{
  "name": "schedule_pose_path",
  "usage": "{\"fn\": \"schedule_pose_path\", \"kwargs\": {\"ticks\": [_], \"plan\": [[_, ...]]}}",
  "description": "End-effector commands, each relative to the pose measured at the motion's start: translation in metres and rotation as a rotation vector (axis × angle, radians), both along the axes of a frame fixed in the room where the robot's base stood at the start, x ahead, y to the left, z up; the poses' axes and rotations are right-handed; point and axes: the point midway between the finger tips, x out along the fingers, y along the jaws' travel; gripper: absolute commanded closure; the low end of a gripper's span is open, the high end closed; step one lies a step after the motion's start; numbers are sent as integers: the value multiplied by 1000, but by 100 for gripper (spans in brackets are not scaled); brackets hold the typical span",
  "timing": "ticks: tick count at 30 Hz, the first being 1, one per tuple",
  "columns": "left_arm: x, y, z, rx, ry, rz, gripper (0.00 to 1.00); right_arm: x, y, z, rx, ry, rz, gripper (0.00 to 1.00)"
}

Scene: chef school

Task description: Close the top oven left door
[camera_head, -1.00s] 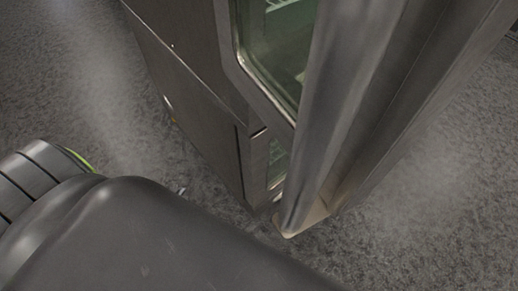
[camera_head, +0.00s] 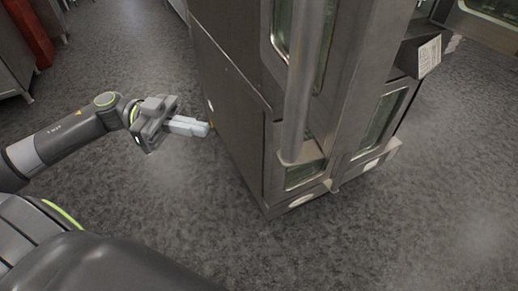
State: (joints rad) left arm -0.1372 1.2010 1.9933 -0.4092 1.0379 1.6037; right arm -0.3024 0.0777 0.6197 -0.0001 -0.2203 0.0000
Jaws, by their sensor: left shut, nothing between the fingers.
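A tall steel oven unit (camera_head: 232,85) stands in the middle of the head view, its top cut off by the frame edge. A steel door with a glass window (camera_head: 284,22) shows at its upper front, with a thick vertical handle bar (camera_head: 308,85) before it. How far this door stands ajar I cannot tell. My left gripper (camera_head: 207,128) is shut and empty, left of the oven's side panel and well left of the handle. Whether its tips touch the panel is unclear. My right gripper is out of view.
A lower glass door (camera_head: 380,122) is at the oven's right front. Another glass-windowed panel (camera_head: 485,22) juts out at upper right, near a box with a label (camera_head: 428,56). Steel cabinets (camera_head: 12,60) and a red object (camera_head: 28,32) stand at far left. The grey floor in front is clear.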

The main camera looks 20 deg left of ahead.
Motion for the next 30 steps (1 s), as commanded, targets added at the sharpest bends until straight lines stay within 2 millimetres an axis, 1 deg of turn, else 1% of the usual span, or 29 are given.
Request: {"fn": "schedule_pose_path", "kwargs": {"ticks": [5,10,18,30], "plan": [[3,-15,1,-6,-4,-1,100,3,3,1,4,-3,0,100],[7,-36,2,-8,-5,1,100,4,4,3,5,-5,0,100],[13,-67,2,-9,-5,2,100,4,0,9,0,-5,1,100],[20,-108,3,-10,-4,4,100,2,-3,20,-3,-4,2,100]]}}
